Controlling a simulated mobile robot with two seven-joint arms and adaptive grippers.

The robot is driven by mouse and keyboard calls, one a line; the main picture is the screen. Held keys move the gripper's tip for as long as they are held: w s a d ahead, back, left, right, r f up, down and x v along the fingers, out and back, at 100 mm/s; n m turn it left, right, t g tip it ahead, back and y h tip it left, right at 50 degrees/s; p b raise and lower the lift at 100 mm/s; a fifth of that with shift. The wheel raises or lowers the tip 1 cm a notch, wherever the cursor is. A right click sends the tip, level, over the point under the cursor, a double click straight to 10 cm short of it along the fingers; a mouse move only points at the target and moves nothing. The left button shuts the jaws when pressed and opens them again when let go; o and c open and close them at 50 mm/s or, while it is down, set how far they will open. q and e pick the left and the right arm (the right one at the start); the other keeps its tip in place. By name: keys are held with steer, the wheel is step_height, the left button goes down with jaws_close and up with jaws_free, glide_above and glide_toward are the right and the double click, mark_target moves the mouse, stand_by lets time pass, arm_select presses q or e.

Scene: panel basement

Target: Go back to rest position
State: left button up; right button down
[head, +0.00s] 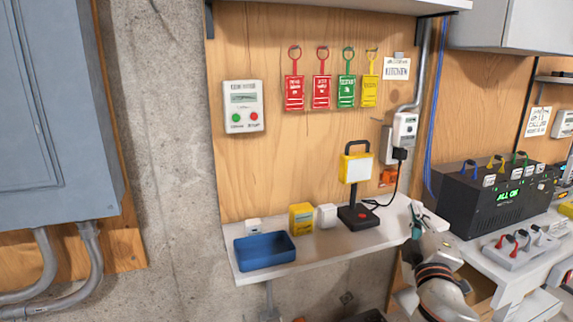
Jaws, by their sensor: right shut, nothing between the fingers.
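My right gripper (416,221) shows in the head view at the right end of the wooden wall panel's white shelf (330,240). It is shut and empty, with the fingertips just above or beside the shelf's right edge; I cannot tell whether they touch it. My right arm reaches up to it from the lower right. My left gripper is out of view.
On the shelf are a blue tray (264,250), a yellow box (301,217) and a work lamp (356,170) with a cord. Tags hang above. A black "ALL ON" unit (497,197) stands on the right bench. A grey cabinet (50,110) is at left.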

steer(key=f, duration=0.3)
steer(key=s+a+f+g+y, duration=0.1)
steer(key=f, duration=0.3)
steer(key=a+f+y, duration=0.1)
steer(key=f, duration=0.3)
steer(key=shift+s+a+g, duration=0.25)
steer(key=shift+s+g, duration=0.15)
steer(key=s+a+f+m+g+y, duration=0.1)
steer(key=s+a+f+g, duration=0.15)
steer(key=f, duration=0.55)
steer(key=s+a+f+m+g+y, duration=0.15)
steer(key=s+f, duration=0.25)
steer(key=f, duration=0.4)
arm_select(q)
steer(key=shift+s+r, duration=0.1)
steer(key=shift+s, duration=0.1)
arm_select(e)
steer(key=s+a+f+m+g+y, duration=0.2)
steer(key=s+f+m+g, duration=0.1)
steer(key=s+f, duration=1.6)
steer(key=shift+s+a+m, duration=0.4)
steer(key=shift+s+m, duration=0.25)
steer(key=shift+s, duration=0.35)
steer(key=shift+f+y, duration=0.1)
steer(key=shift+y, duration=0.15)
